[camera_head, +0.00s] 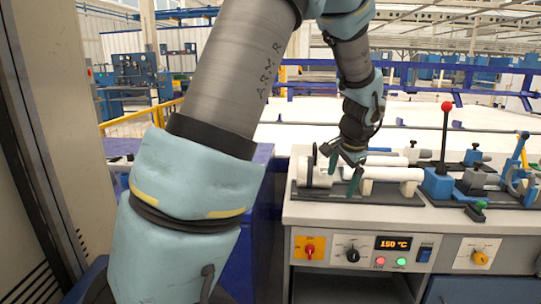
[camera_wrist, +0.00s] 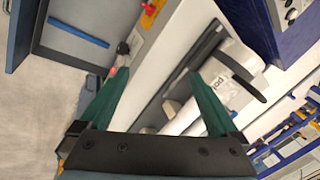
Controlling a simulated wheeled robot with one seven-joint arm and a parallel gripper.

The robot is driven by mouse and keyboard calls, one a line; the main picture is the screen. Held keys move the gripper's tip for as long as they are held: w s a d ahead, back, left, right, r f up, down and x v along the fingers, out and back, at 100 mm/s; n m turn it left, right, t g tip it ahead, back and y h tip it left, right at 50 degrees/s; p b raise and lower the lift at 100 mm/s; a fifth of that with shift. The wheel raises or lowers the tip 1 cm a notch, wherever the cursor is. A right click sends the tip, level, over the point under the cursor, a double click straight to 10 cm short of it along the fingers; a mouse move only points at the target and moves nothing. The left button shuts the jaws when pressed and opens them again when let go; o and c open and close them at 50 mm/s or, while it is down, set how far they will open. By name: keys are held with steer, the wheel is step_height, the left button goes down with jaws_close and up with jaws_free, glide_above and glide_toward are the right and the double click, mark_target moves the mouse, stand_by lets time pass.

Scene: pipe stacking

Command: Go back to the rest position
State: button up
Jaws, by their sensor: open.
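My gripper (camera_head: 345,171) is at the left end of the workbench machine, just above and in front of the white pipes. In the wrist view my gripper (camera_wrist: 158,88) shows two green fingers spread wide apart with nothing held between them. A white pipe (camera_head: 395,174) lies along the machine, reaching right toward a blue clamp block. A white pipe end with dark lettering (camera_wrist: 222,90) shows behind the right finger in the wrist view. My fingers partly cover the pipes' left ends, so contact cannot be told.
The workbench (camera_head: 450,222) has a front panel with a red switch (camera_head: 310,247), knobs and a 150 °C display (camera_head: 393,243). A red-knobbed lever (camera_head: 446,107) stands up from the blue block (camera_head: 437,184). A blue cabinet (camera_head: 262,225) stands left of the bench. Open air lies above the pipes.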

steer(key=s+a+f+n+g, duration=0.1)
steer(key=s+a+n, duration=0.5)
steer(key=a, duration=0.6)
steer(key=s+a+f+n+g, duration=0.1)
steer(key=s+a+n, duration=0.5)
steer(key=a, duration=0.7)
steer(key=s+f, duration=0.1)
steer(key=s, duration=0.1)
steer(key=shift+s+a+g, duration=0.3)
steer(key=shift+s+g, duration=0.05)
steer(key=shift+g, duration=0.05)
